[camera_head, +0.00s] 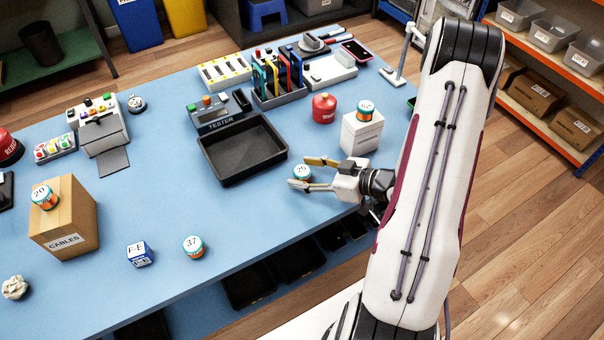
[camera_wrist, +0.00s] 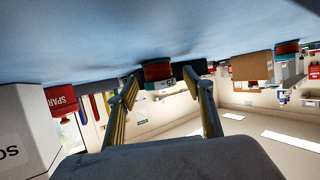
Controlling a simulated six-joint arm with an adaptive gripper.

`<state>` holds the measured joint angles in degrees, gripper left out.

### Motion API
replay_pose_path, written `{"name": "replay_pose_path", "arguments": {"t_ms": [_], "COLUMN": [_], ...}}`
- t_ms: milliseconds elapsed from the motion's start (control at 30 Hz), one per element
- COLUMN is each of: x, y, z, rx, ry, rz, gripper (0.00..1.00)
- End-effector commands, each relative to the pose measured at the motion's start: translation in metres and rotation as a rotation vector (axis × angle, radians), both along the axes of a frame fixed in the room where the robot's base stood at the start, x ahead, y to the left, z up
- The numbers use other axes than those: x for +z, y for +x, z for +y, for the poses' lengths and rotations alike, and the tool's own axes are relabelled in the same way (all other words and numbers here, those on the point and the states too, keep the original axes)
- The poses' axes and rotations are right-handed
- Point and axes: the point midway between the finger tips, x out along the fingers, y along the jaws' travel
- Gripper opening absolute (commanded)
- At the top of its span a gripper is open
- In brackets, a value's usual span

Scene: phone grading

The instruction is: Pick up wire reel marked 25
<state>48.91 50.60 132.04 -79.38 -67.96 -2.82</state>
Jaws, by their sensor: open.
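A small wire reel (camera_head: 301,172) with a pale label stands on the blue table. Its number is tiny in the head view and looks like 25. In the wrist view, which is upside down, the reel (camera_wrist: 158,72) shows a red and green body and a white label. My gripper (camera_head: 302,174) is open and low over the table, with its yellow-lined fingers on either side of the reel. In the wrist view the reel lies between the fingertips (camera_wrist: 164,82) or just beyond them; I cannot tell whether either finger touches it.
Other reels stand on a white box (camera_head: 360,135), on the CABLES box (camera_head: 68,224) and on the table, this last marked 37 (camera_head: 193,247). A black tray (camera_head: 243,150) lies left of my gripper. A red spare canister (camera_head: 324,108) stands behind.

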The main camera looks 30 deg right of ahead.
Motion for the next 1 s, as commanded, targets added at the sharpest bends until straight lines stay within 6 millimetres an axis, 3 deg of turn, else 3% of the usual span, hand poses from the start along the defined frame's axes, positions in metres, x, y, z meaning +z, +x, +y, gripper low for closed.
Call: {"name": "replay_pose_path", "arguments": {"t_ms": [200,700,733,867,900,1000], "x": [-0.0042,-0.0045,-0.0045,-0.0045,-0.0045,-0.0044], "y": [0.0090,0.0094,0.0094,0.0094,0.0094,0.0094], "z": [0.0056,0.0058,0.0059,0.0059,0.0059,0.0059], "rx": [0.000,0.000,0.000,0.000,0.000,0.000], "ry": [0.000,0.000,0.000,0.000,0.000,0.000], "rz": [0.000,0.000,0.000,0.000,0.000,0.000], "gripper": [0.51,0.51,0.49,0.15,0.11,0.11]}}
